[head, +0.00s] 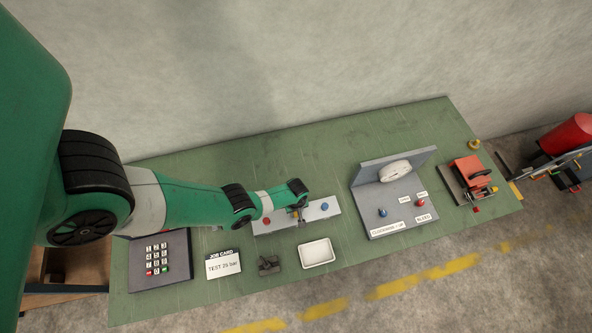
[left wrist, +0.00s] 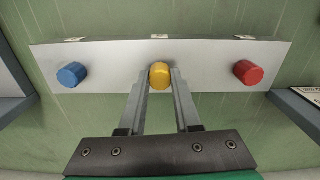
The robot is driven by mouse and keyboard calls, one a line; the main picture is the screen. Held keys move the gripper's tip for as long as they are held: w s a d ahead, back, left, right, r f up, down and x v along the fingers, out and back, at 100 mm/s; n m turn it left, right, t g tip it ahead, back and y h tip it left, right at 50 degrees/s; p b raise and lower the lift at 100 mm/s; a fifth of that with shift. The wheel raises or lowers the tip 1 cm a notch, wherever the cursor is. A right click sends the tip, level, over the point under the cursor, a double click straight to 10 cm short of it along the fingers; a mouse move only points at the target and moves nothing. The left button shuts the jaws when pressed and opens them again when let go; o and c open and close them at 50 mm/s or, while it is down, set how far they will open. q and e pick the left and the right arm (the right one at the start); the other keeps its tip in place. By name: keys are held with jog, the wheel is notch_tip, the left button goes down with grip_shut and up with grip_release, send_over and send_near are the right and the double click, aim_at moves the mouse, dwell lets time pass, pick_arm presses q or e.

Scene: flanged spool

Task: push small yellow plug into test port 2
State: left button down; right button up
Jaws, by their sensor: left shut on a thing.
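The small yellow plug (left wrist: 160,76) is between the fingertips of my left gripper (left wrist: 159,82) in the left wrist view. The gripper is shut on it, over the middle of the pale test block (left wrist: 110,62). A blue plug (left wrist: 71,74) and a red plug (left wrist: 248,72) stand at the block's two ends. Port 2 itself is hidden behind the yellow plug, and I cannot tell how deep the plug sits. In the head view my left gripper (head: 299,212) is over the middle of the block (head: 325,211). My right gripper is not in view.
On the green bench, a keypad (head: 160,258), a job card (head: 223,263), a dark small fixture (head: 268,265) and an empty white tray (head: 317,253) lie near the block. A grey angled panel (head: 378,168) and a red device (head: 468,172) stand to the right.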

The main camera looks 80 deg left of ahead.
pick_arm(q)
jog(key=shift+f+b, duration=0.3)
jog(key=shift+f, duration=0.1)
jog(key=c, duration=0.5)
grip_release()
